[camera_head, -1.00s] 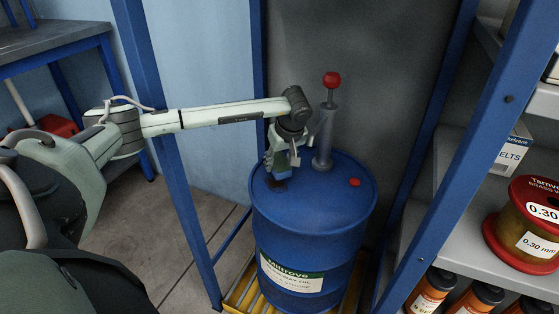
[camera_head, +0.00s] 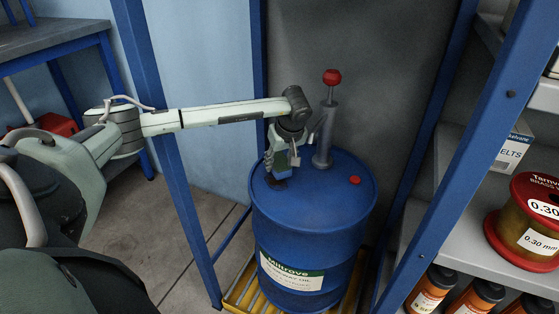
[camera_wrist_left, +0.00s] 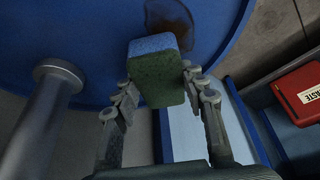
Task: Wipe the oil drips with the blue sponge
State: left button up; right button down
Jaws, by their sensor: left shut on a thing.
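The oil drips show as a dark brown patch (camera_head: 278,184) on the top of the blue drum (camera_head: 325,205), near its left edge. The patch also shows in the left wrist view (camera_wrist_left: 172,22). My left gripper (camera_head: 281,162) is over the drum top just beside the patch. In the left wrist view its fingers (camera_wrist_left: 160,88) are shut on the sponge (camera_wrist_left: 155,72), which has a blue end and a dark green side. The sponge's end overlaps the near edge of the patch in that view; I cannot tell whether it touches the drum. My right gripper is not in view.
A grey pump (camera_head: 324,135) with a red knob stands on the drum, close right of the gripper. A small red cap (camera_head: 355,180) is further right. Blue rack posts (camera_head: 170,150) flank the drum. A shelf with a wire spool (camera_head: 528,222) and bottles is at right.

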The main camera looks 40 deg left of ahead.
aim_at(266, 188)
pick_arm(q)
jog(key=shift+f+b, duration=0.45)
jog(key=shift+f, duration=0.25)
jog(key=shift+s+d+r+p, duration=0.15)
jog(key=shift+s+p, duration=0.25)
jog(key=shift+s, duration=0.15)
jog(key=shift+s+d, duration=0.25)
jog(key=shift+s, duration=0.5)
jog(key=shift+s+d+p, duration=0.2)
jog(key=shift+s+p, duration=0.1)
jog(key=shift+s, duration=0.4)
jog(key=shift+s+d+p, duration=0.15)
jog(key=shift+s+p, duration=0.15)
jog(key=shift+s, duration=0.4)
jog(key=shift+s+d+f, duration=0.15)
jog(key=shift+s+d, duration=0.05)
jog(key=shift+s, duration=0.3)
jog(key=shift+s+d+f, duration=0.15)
jog(key=shift+s, duration=0.35)
jog(key=shift+r, duration=0.1)
jog(key=shift+w, duration=0.1)
